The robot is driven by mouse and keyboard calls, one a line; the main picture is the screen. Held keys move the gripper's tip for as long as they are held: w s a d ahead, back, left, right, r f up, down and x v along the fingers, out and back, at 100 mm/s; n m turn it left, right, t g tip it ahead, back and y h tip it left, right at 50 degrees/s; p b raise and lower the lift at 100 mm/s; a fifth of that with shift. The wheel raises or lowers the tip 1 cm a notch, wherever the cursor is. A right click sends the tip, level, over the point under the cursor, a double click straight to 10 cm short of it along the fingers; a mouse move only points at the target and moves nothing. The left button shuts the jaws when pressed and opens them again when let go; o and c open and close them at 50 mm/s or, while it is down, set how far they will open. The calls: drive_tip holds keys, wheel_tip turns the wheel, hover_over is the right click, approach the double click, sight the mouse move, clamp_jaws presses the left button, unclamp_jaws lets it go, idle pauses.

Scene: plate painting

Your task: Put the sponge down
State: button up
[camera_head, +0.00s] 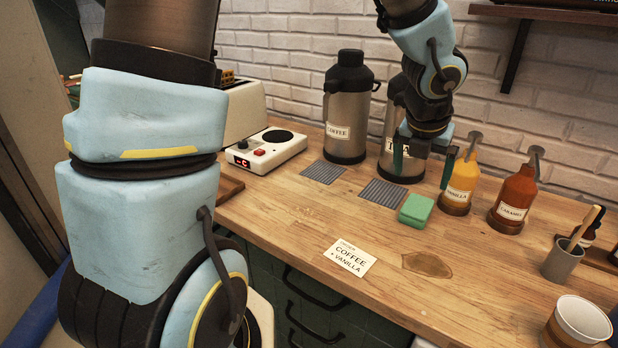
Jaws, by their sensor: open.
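The green sponge (416,210) lies on the wooden counter, right of the front grille mat and left of the vanilla bottle. My gripper (424,176) is above and behind the sponge, pointing down, with its two fingers spread apart. Nothing shows between the fingers, and the sponge appears apart from them, lower down.
Two steel flasks (348,108) stand behind two grille mats (383,193). Vanilla (462,183) and caramel (513,200) bottles stand right of my gripper. An order card (349,257) lies in front. A cup (578,322) and a utensil holder (562,261) are at the right.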

drive_tip(key=w+a+f+n+y, duration=0.1)
drive_tip(key=w+a+n, duration=0.1)
drive_tip(key=a+n, duration=0.75)
drive_tip(key=w+a+f+n+y, duration=0.1)
drive_tip(key=w+a+n, duration=0.2)
drive_tip(key=a+n, duration=0.6)
drive_tip(key=s+a+n+g, duration=0.1)
drive_tip(key=s+a+n, duration=0.1)
drive_tip(key=a+n, duration=0.5)
drive_tip(key=s+a+n, duration=0.2)
drive_tip(key=a+n, duration=0.6)
drive_tip(key=n, duration=0.9)
drive_tip(key=shift+f+g+y, duration=0.3)
drive_tip(key=shift+f+g, duration=0.1)
